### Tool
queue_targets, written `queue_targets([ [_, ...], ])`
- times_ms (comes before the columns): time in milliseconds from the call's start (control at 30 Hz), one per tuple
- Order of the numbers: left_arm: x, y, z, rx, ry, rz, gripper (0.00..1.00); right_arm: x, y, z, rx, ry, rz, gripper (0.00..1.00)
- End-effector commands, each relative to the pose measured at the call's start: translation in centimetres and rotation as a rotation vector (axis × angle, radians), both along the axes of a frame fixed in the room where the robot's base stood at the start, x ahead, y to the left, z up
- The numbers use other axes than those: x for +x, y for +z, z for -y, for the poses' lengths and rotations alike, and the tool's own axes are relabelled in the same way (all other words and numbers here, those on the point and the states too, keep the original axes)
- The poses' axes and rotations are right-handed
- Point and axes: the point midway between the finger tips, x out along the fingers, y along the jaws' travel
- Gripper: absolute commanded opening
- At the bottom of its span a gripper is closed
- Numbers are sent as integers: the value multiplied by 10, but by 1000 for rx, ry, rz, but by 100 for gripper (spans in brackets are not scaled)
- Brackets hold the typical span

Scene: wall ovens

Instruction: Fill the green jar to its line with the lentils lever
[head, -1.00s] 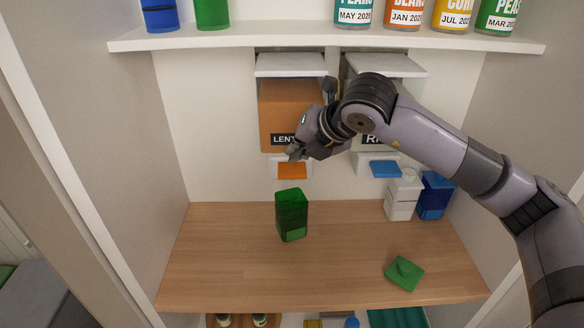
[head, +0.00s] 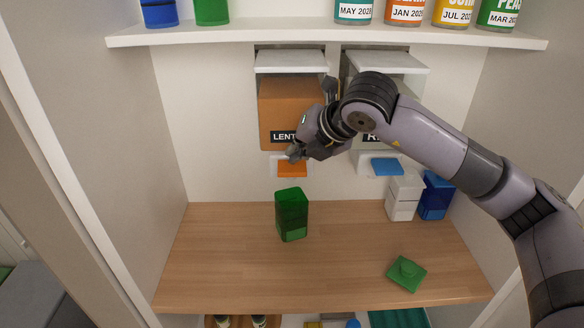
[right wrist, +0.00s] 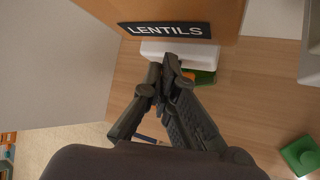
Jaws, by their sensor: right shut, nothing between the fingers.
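The green jar (head: 291,212) stands upright and uncovered on the wooden counter, below the lentils dispenser (head: 288,105). A lighter green patch shows low on the jar; I cannot tell its line or fill level. The orange lentils lever (head: 292,169) sticks out under the dispenser, above the jar. My right gripper (head: 292,155) is shut and empty, its fingertips close over the lever; contact is unclear. In the right wrist view the fingers (right wrist: 172,63) cover most of the orange lever (right wrist: 188,74), with a green piece of the jar (right wrist: 206,78) behind. My left gripper is out of view.
A second dispenser with a blue lever (head: 387,166) hangs to the right, partly behind my arm. White (head: 403,198) and blue (head: 436,195) containers stand at the back right. A green lid (head: 406,273) lies at front right. The left counter is clear.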

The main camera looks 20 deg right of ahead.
Motion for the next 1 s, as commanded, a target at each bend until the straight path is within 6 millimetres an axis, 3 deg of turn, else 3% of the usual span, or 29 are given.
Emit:
queue_targets([
  [1000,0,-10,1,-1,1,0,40,0,-9,0,0,1,-1,0],
])
